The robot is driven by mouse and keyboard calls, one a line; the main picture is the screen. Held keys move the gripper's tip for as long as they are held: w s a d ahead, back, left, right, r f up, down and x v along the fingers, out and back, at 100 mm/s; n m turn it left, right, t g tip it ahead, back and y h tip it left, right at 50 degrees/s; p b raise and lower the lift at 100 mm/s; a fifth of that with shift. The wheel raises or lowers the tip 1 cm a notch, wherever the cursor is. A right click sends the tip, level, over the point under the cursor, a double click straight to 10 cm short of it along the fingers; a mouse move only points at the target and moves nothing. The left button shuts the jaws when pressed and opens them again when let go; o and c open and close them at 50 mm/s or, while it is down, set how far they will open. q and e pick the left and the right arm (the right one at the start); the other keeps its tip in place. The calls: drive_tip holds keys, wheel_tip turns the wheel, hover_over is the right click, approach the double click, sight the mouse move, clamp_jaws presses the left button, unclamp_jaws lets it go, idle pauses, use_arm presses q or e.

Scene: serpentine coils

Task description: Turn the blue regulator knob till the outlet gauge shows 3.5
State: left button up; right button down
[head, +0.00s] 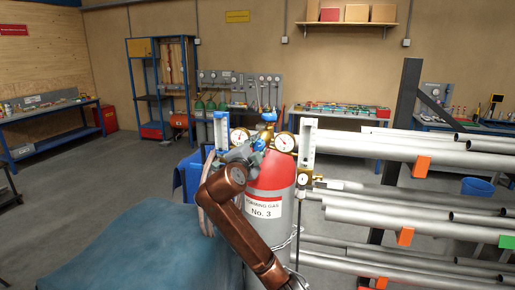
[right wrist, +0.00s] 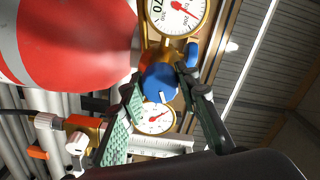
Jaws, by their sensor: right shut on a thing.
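The blue regulator knob (right wrist: 160,84) shows in the right wrist view, on a brass regulator body. It also shows small in the head view (head: 258,144). My right gripper (right wrist: 166,90) has its two green-padded fingers on either side of the knob and is shut on it; in the head view it (head: 254,149) is at the regulator. A large gauge (right wrist: 178,14) marked to 200 is at the top of the wrist view. A smaller gauge (right wrist: 155,118) with a red needle lies below the knob; its figures are too small to read. My left gripper is not in view.
The red-topped gas cylinder (head: 268,185) labelled No. 3 stands behind my right arm. Clear flow tubes (head: 308,137) flank the regulator. A rack of metal pipes (head: 420,215) is close on the right. A blue-covered surface (head: 150,245) is at front left.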

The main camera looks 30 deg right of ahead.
drive_tip(key=shift+f, duration=0.15)
drive_tip(key=shift+w+f+m+b, duration=0.1)
drive_tip(key=shift+f+m+b, duration=0.05)
drive_tip(key=shift+m+b, duration=1.05)
drive_tip(key=shift+b, duration=0.05)
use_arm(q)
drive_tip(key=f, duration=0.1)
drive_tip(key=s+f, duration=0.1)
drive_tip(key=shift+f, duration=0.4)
use_arm(e)
drive_tip(key=shift+m, duration=0.4)
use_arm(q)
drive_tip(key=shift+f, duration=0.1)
